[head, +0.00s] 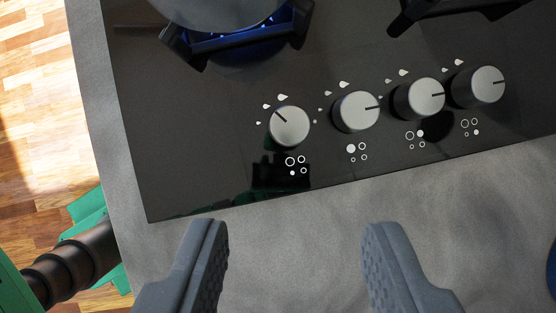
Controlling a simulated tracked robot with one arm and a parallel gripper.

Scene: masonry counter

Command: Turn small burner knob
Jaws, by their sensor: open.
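Several silver knobs stand in a row along the front of the black glass hob (200,130). The leftmost knob (290,127) has its dark mark pointing up and left; the small lower-left dot of its symbol looks filled. The rightmost knob's symbol shows a small filled lower-right dot. My gripper (295,240) is open and empty over the grey counter, with its fingers apart, in front of the hob and below the leftmost knob in the picture.
A pan (220,10) sits on a burner with a blue glow at the upper left. A black pan support (450,10) is at the upper right. The grey counter (480,210) is mostly bare. A blue object (551,270) shows at the right edge. Wooden floor (35,100) lies left.

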